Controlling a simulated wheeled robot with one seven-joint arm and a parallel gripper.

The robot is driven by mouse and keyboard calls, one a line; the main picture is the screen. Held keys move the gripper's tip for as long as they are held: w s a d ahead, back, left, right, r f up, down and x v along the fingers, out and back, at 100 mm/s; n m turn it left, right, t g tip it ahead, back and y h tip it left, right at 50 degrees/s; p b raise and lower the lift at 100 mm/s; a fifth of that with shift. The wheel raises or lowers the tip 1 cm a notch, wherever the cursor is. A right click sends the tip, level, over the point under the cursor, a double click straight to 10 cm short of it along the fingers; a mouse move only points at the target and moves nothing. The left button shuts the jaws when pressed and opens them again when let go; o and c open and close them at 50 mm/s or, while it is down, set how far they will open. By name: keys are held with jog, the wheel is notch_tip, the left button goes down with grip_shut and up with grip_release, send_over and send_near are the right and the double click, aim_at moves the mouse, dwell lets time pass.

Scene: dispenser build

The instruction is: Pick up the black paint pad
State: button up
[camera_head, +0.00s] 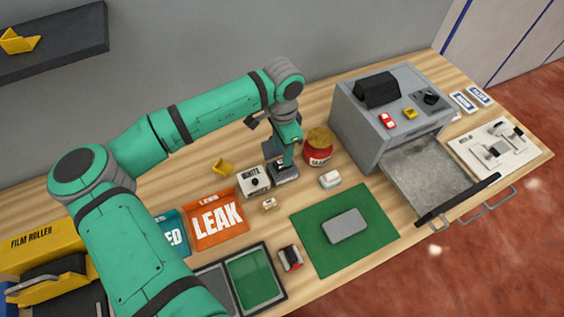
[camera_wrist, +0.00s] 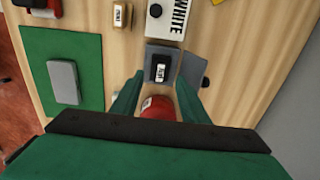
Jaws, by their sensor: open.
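A small black block with a white label (camera_wrist: 160,68), which looks like the black paint pad, sits on a grey base (camera_wrist: 153,50) in the wrist view. My gripper (camera_wrist: 159,82) is open, with one green finger on each side of the block. I cannot tell whether the fingers touch it. In the head view my gripper (camera_head: 283,158) points down over the dark grey base (camera_head: 284,175), and the black block is hard to make out there. A darker grey flap or plate (camera_wrist: 194,68) lies beside the base in the wrist view.
A white box (camera_head: 254,181) stands close to my gripper on the left, and a red jar (camera_head: 318,150) close on the right. A small white block (camera_head: 330,179) and a green mat (camera_head: 308,255) with a grey block lie nearer the front. A grey cabinet (camera_head: 352,120) has its drawer open.

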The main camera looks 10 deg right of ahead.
jog(key=shift+f, duration=3.2)
jog(key=c, duration=0.9)
jog(key=shift+r, duration=0.2)
jog(key=shift+r, duration=0.3)
notch_tip(320, 180, up, 2)
jog(key=shift+w+r, duration=0.1)
jog(key=s+r, duration=0.3)
jog(key=s, duration=0.1)
jog(key=s+a+r, duration=0.1)
jog(key=s+r, duration=0.2)
jog(key=s, duration=0.2)
jog(key=s+a+r, duration=0.1)
jog(key=s+r, duration=0.3)
jog(key=s, duration=0.1)
